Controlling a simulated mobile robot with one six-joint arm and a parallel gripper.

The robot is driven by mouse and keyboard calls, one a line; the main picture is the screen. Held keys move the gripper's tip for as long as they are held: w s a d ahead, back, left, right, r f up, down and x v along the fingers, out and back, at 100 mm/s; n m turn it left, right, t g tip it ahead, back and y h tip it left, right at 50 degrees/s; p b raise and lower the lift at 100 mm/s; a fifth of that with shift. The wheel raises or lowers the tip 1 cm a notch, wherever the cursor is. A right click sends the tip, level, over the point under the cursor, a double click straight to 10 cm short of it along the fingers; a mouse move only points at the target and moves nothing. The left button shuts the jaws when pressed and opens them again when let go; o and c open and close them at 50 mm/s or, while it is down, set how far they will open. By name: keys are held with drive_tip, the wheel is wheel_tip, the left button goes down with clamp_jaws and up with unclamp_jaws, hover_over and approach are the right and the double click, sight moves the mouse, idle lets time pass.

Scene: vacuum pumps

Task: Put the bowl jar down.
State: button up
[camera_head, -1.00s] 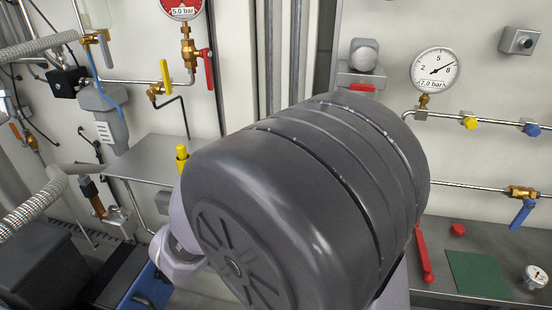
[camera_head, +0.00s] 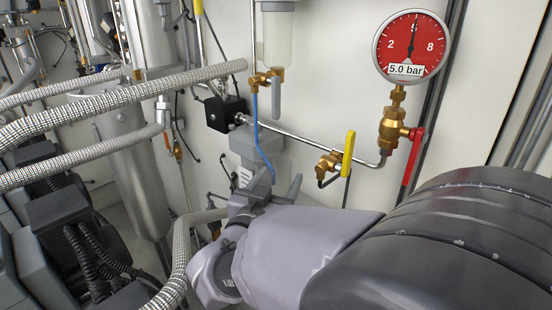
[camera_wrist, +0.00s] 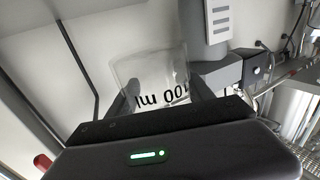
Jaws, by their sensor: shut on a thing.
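The bowl jar (camera_wrist: 150,68) is a clear, see-through cup with black "100 ml" lettering, which reads upside down in the wrist view. My gripper (camera_wrist: 163,98) is shut on it, with one dark finger on each side. The jar is held in front of a pale wall, and I see no surface touching it. In the head view my arm reaches from the lower right towards the middle; the jar cannot be made out there.
A grey box (camera_head: 250,150) and a black valve block (camera_head: 226,114) sit on the wall near my wrist. A brass valve with a yellow handle (camera_head: 348,154) and a red gauge (camera_head: 411,46) are to the right. Braided hoses (camera_head: 120,98) and dark pumps (camera_head: 75,225) crowd the left.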

drive_tip(key=shift+w+a+r, duration=0.1)
drive_tip(key=shift+w, duration=0.05)
drive_tip(key=shift+s+r, duration=0.1)
drive_tip(key=shift+s, duration=0.3)
wheel_tip(320, 180, down, 5)
drive_tip(key=b, duration=0.5)
drive_tip(key=shift+f+b, duration=0.8)
drive_tip(key=shift+b, duration=0.1)
drive_tip(key=shift+f, duration=0.25)
drive_tip(key=o, duration=1.7)
